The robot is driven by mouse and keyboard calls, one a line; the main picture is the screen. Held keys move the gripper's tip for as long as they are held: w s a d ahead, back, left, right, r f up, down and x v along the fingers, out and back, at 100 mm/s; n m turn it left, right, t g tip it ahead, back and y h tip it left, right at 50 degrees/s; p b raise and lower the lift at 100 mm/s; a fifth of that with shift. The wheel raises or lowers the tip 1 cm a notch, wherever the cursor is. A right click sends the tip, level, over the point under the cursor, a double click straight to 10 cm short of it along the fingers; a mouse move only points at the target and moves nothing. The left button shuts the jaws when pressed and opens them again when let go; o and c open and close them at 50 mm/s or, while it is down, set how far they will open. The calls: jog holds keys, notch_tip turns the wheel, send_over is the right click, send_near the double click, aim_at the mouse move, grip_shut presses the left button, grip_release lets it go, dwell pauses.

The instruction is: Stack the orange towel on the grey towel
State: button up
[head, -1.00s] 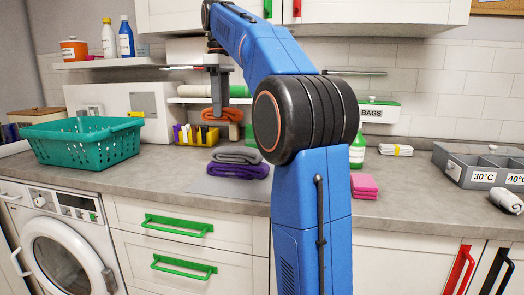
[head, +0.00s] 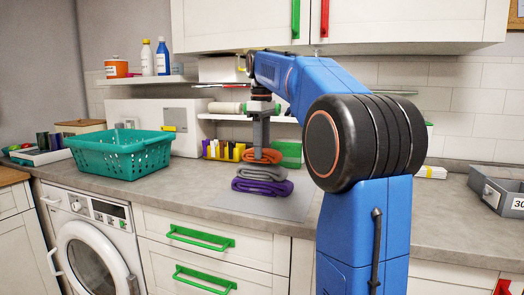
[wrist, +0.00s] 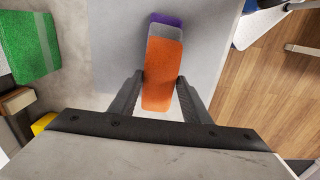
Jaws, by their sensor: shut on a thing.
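My gripper (head: 261,150) points down and is shut on the folded orange towel (head: 262,156). In the wrist view the orange towel (wrist: 163,72) lies between the two fingers. Under it, the folded grey towel (head: 262,173) rests on the folded purple towel (head: 262,187) on the counter. The orange towel is right above the grey one in the head view; I cannot tell whether they touch. In the wrist view the grey towel (wrist: 168,30) and purple towel (wrist: 166,19) stick out past the orange towel's far end.
The towels are on a light grey mat (head: 285,206) on the counter. A teal basket (head: 120,152) stands to the left. Behind are a yellow holder (head: 222,152) and a green item (head: 288,154). A shelf and wall cabinets (head: 235,22) hang above.

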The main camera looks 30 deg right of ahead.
jog(key=shift+f, duration=0.45)
jog(key=shift+f, duration=0.15)
jog(key=o, duration=1)
jog(key=shift+o, duration=0.2)
jog(key=shift+r, duration=3.9)
jog(key=shift+s, duration=0.15)
